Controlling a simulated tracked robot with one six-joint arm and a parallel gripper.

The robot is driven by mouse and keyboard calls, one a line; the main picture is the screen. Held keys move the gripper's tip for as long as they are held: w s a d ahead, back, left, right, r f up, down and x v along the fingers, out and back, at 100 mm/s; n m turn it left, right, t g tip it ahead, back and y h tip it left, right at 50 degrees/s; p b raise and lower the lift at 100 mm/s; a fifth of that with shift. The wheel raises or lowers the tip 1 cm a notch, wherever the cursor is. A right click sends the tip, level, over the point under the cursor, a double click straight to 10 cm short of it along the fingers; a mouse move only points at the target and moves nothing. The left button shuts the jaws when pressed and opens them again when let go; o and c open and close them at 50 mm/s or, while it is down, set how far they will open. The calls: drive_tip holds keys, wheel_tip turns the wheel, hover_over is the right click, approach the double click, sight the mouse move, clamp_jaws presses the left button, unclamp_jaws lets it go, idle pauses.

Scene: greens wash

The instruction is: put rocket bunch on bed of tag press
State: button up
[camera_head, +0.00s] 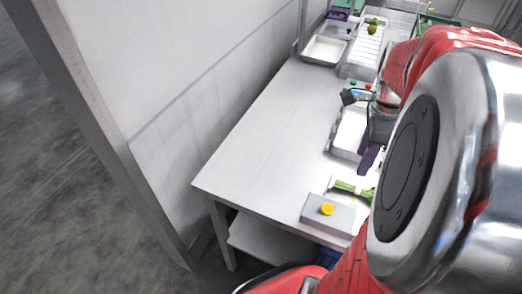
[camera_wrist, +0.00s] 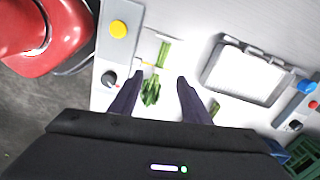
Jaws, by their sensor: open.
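The rocket bunch (camera_wrist: 151,92) lies beside the grey tag press (camera_wrist: 117,45), its leaves toward my gripper and its pale green stems (camera_wrist: 164,52) pointing away. A pale strip seems to cross between leaves and stems; I cannot tell whether the bunch rests on the bed. In the head view the green bunch (camera_head: 346,186) shows just behind the press (camera_head: 328,216) with its yellow button, partly hidden by my arm. My gripper (camera_wrist: 160,94) is open and empty, its dark fingers on either side of the leaves in the wrist view. It also shows in the head view (camera_head: 368,160).
A shallow tray (camera_wrist: 245,73) lies to the right in the wrist view. A black knob (camera_wrist: 109,78) sits by the press. A blue part (camera_wrist: 306,87) is at the far right. The table's left side (camera_head: 260,140) is clear; a white bin (camera_head: 323,50) stands farther back.

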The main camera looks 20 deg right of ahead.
drive_tip(key=a+r+n+t, duration=0.2)
drive_tip(key=a+n, duration=1.1)
drive_tip(key=w+a+r+n+t, duration=0.1)
drive_tip(key=a+r+n+t, duration=0.2)
drive_tip(key=a+n, duration=0.9)
drive_tip(key=shift+w+a+n, duration=0.25)
drive_tip(key=shift+a+n, duration=0.15)
drive_tip(key=shift+a, duration=0.8)
